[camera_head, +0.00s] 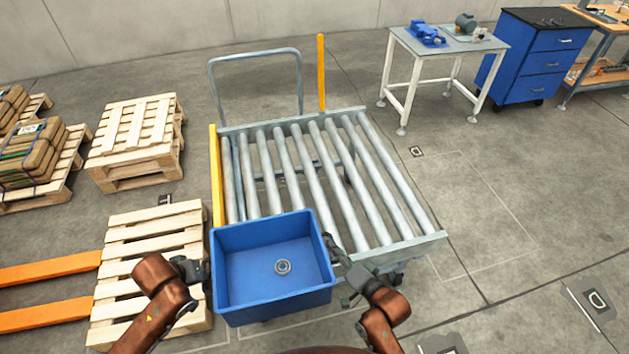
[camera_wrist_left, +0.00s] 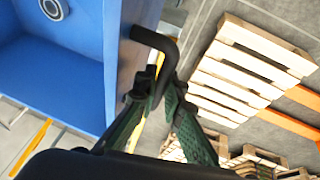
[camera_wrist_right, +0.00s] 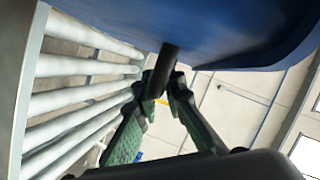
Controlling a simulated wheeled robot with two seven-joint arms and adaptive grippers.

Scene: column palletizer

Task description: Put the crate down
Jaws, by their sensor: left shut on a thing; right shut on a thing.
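The blue crate (camera_head: 272,303) is at the near end of the roller cart in the head view, with a small ring-shaped part (camera_head: 283,267) lying on its floor. My left gripper (camera_head: 206,272) is at the crate's left side. In the left wrist view its fingers (camera_wrist_left: 160,88) are shut on a dark handle (camera_wrist_left: 158,42) of the crate. My right gripper (camera_head: 338,268) is at the crate's right side. In the right wrist view its fingers (camera_wrist_right: 166,85) are shut on the other dark handle (camera_wrist_right: 161,68). Whether the crate's underside touches the rollers is hidden.
The roller cart (camera_head: 437,238) has bare rollers behind the crate and a yellow post (camera_head: 321,72) at its far side. A wooden pallet (camera_head: 157,236) on orange forks (camera_head: 50,267) stands left. Stacked pallets (camera_head: 137,135) and a white table (camera_head: 452,44) stand farther back.

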